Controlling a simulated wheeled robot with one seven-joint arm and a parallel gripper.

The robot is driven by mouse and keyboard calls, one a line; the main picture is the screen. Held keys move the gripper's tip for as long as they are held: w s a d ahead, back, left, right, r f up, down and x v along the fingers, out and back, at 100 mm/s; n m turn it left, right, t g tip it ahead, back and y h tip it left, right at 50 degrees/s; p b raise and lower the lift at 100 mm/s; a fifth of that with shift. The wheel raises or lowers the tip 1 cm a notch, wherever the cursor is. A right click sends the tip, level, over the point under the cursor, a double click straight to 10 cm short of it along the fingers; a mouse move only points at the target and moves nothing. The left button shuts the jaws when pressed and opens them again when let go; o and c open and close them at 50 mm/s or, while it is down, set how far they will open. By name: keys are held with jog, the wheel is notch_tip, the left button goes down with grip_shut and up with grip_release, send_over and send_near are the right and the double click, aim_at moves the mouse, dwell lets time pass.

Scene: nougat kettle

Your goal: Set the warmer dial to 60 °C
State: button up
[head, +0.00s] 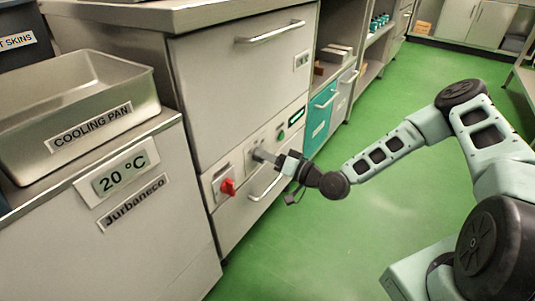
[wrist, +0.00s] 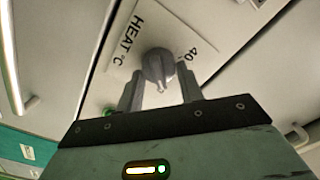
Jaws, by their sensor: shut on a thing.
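The warmer dial (wrist: 158,66) is a grey knob on a pale plate (wrist: 128,33) marked "HEAT °C", with "40" readable at the plate's right in the wrist view. My gripper (wrist: 161,86) has one finger on each side of the knob and is shut on it. The knob's narrow end points down between the fingers in the wrist view. Other scale numbers, including any 60 mark, cannot be seen.
Drawer handles (head: 269,185) lie below and above. A cooling pan (head: 90,125) stands at left. Green floor (head: 300,250) is open.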

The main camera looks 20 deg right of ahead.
jog(key=shift+m, duration=0.6)
jog(key=o, duration=1)
jog(key=shift+s+d, duration=0.1)
jog(key=shift+d, duration=0.05)
jog(key=p+v, duration=0.4)
jog(key=v, duration=1.3)
